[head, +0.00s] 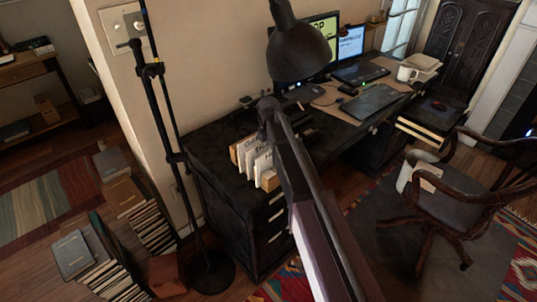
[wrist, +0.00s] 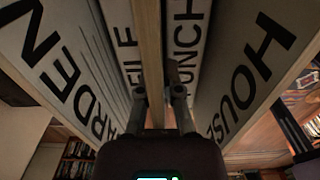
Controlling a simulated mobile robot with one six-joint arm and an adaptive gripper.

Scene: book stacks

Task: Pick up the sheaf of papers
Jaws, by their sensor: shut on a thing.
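In the wrist view my gripper (wrist: 159,98) has one finger on each side of a thin tan upright slab (wrist: 149,40), seen edge-on. The gripper is shut on it. I cannot tell whether this slab is the sheaf of papers or a wooden divider. It stands between white faces lettered FILE (wrist: 122,45) and, it seems, LUNCH (wrist: 183,40). In the head view a row of white lettered papers or cards (head: 257,157) stands upright with tan pieces on the near end of the black desk (head: 210,150). My gripper cannot be made out there.
A black lamp (head: 300,52) hangs over the desk. A mug (head: 407,73), a keyboard (head: 367,103) and screens stand farther back. A wooden chair (head: 455,195) is at the right. A thin stand (head: 180,165) and rows of books (head: 150,225) are at the left.

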